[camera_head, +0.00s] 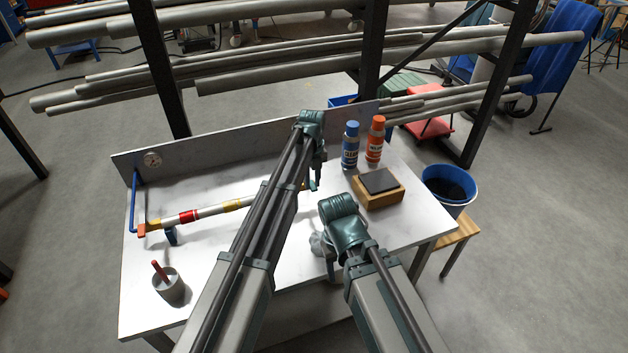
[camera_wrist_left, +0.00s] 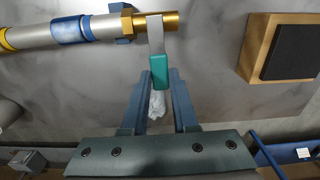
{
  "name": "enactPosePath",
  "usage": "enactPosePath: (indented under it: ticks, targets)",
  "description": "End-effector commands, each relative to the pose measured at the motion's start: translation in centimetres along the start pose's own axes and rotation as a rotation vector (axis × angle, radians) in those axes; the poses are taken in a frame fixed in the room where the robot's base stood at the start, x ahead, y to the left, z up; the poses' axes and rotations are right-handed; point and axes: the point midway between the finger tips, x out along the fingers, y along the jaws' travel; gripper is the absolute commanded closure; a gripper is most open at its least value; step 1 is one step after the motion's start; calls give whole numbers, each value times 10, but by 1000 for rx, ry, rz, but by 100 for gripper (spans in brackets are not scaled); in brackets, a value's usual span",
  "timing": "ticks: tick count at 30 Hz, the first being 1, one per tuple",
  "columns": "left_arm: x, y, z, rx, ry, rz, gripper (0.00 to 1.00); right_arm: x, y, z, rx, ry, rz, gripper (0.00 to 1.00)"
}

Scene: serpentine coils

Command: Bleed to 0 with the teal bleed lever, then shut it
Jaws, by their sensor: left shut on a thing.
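The teal bleed lever (camera_wrist_left: 160,72) hangs on a grey arm from the brass end of the pipe (camera_wrist_left: 40,36) in the left wrist view. My left gripper (camera_wrist_left: 160,78) is shut on its teal handle, one finger on each side. In the head view, my left gripper (camera_head: 316,184) is at the pipe's right end, and a bit of the teal lever (camera_head: 307,187) shows beside it. The round gauge (camera_head: 153,160) is on the back panel; its reading is too small to tell. My right gripper (camera_head: 330,268) is low at the table's front; its fingers are unclear.
The banded pipe (camera_head: 211,211) runs along the table, with an orange handle (camera_head: 142,230) at its left end. A cup (camera_head: 171,290) stands front left. Blue (camera_head: 350,147) and orange (camera_head: 375,141) bottles and a wooden block with a dark pad (camera_head: 378,197) are right. A crumpled grey cloth (camera_head: 318,243) lies near my right gripper.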

Motion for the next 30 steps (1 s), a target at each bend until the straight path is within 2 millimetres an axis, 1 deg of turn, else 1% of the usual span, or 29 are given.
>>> enactPosePath:
  ticks: [6,19,20,24,25,30]
  targets:
    - [0,2,0,34,-1,1,100,0,0,0,0,0,0,45]
    - [0,3,1,41,-1,1,100,0,0,0,0,0,0,45]
    - [0,3,1,41,-1,1,69,0,0,0,0,0,0,45]
    - [0,2,0,41,-1,1,44,0,0,0,0,0,0,45]
    - [0,2,0,40,-1,1,43,0,0,0,0,0,0,45]
    - [0,2,0,40,-1,1,43,0,0,0,0,0,0,45]
